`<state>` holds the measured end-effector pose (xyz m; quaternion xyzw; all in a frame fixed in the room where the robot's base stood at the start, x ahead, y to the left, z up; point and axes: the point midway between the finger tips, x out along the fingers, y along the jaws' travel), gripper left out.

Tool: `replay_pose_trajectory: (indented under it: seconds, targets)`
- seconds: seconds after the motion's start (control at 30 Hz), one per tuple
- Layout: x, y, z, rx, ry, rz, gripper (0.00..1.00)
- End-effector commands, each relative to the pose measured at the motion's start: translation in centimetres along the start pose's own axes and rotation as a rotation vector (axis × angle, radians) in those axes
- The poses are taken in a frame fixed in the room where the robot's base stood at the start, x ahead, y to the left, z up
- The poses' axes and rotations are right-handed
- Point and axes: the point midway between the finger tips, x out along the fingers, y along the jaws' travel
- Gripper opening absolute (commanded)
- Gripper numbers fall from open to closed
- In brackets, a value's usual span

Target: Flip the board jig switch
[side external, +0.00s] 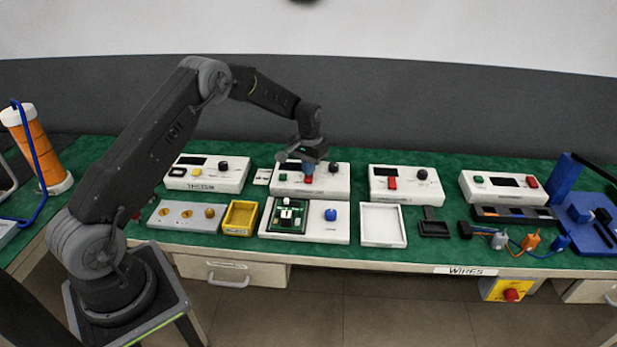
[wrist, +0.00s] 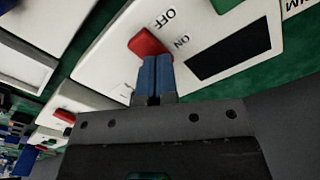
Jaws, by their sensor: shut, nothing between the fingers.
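The board jig (side external: 340,236) is a white base with a green circuit board (side external: 290,216) on its left and a blue knob (side external: 330,214) on its right. Behind it stands a white box (side external: 335,188) with a dark display, a red switch (side external: 309,180) and a black knob. In the wrist view the red switch (wrist: 148,43) sits between the printed words OFF and ON. My gripper (side external: 308,166) is above this box, its blue fingers shut and empty. In the wrist view the fingertips (wrist: 156,60) are right by the red switch; I cannot tell whether they touch it.
Similar white boxes stand left (side external: 207,174) and right (side external: 405,184) of this one. In front are a yellow bin (side external: 240,217), a grey panel with gold knobs (side external: 187,217) and an empty white tray (side external: 383,225). Green mat shows between them.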

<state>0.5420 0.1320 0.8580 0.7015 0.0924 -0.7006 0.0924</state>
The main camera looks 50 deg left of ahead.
Motion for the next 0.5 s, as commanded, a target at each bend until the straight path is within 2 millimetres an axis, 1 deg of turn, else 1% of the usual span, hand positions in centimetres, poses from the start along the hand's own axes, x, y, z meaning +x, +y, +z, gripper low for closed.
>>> replay_pose_trajectory:
  seconds: [0.07, 0.5]
  targets:
    - [-0.1, 0.0, 0.1, 0.0, -0.002, 0.0, 0.0]
    - [-3.6, 0.0, 0.0, 0.0, 0.0, 0.0, 0.0]
